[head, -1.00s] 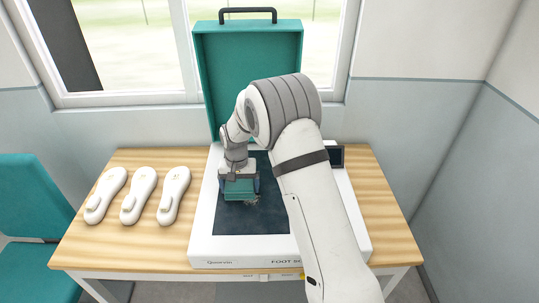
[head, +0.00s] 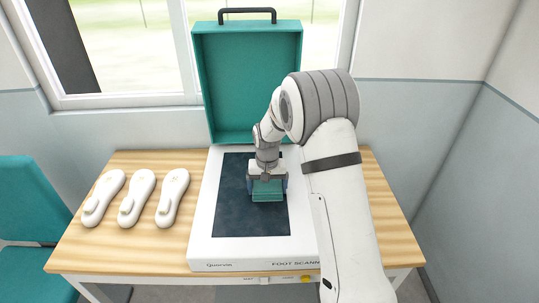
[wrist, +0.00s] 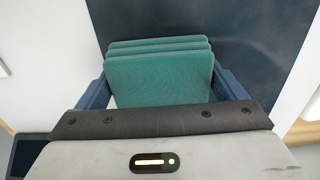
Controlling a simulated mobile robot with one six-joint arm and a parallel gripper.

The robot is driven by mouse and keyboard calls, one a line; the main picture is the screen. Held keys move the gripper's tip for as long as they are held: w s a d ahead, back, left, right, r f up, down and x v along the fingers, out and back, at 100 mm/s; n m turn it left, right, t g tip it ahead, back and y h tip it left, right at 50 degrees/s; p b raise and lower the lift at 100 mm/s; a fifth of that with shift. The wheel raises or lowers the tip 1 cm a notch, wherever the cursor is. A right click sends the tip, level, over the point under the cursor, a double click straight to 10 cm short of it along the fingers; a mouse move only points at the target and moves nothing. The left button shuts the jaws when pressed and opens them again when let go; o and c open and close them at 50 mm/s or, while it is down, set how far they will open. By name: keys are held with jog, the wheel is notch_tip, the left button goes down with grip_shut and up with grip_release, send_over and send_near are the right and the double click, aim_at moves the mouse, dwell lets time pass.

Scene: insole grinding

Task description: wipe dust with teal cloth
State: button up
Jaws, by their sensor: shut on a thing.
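The teal cloth (head: 268,190) is a folded, layered pad held in my gripper (head: 267,184). It also shows in the wrist view (wrist: 160,78), between the two blue fingers of my gripper (wrist: 160,88). The fingers are shut on it. The cloth is over the dark glass of the foot scanner (head: 240,220), right of the glass's middle. I cannot tell whether it touches the glass. The dark glass also shows in the wrist view (wrist: 245,45). Faint mottling shows on the glass; I cannot make out dust clearly.
The scanner's teal lid (head: 250,80) stands open behind the glass. Several white insole-shaped pieces (head: 137,197) lie on the wooden table (head: 150,248) to the left. A teal chair (head: 30,205) stands at the far left. My arm covers the scanner's right side.

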jog(key=shift+d, duration=0.5)
jog(key=shift+d+r, duration=0.1)
jog(key=shift+r, duration=0.2)
jog(key=shift+r+p, duration=2)
jog(key=shift+r, duration=1.8)
jog(key=shift+s+f, duration=0.1)
